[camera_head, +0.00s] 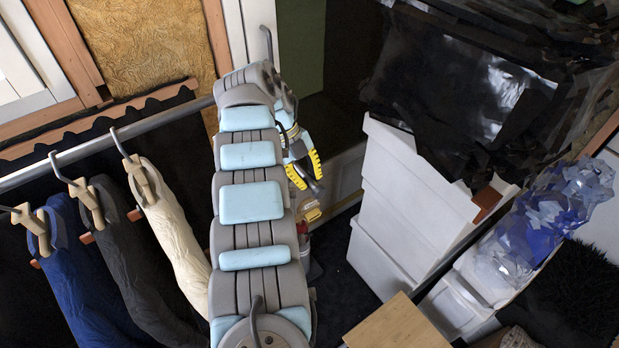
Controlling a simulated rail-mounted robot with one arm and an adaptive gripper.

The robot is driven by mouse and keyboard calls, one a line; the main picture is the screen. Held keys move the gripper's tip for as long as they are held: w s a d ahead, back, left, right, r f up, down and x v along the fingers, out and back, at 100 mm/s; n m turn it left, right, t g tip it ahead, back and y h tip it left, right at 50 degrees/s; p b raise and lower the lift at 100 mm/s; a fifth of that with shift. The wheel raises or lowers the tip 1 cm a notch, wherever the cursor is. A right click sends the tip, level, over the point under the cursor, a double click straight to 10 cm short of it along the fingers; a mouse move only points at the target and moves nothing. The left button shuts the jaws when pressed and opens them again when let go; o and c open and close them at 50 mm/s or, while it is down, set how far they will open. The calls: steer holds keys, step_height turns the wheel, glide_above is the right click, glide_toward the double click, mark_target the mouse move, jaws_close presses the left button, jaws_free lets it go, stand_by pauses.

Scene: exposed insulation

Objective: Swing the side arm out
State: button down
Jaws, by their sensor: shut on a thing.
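My gripper (305,172), with yellow and black fingers, hangs to the right of my grey and light-blue arm, near the middle of the view. Its fingers are closed around a thin dark piece (316,186), most likely part of the side arm. My arm and the fingers hide most of that piece, so its full shape and swing angle cannot be seen. A small yellowish thing (310,211) shows just below the fingertips. I cannot tell whether it touches them.
Left, blue, dark grey and cream garments (175,225) hang from a metal rail (90,148). Right, stacked white boxes (400,205) stand close to my gripper, with black plastic sheeting (470,85) above and clear blue-tinted plastic (545,220) beside them. A wooden board (397,325) lies at the bottom.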

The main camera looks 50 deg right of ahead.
steer(key=c, duration=0.9)
jaws_free()
steer(key=shift+o, duration=0.2)
step_height(320, 180, up, 9)
steer(key=shift+r, duration=0.45)
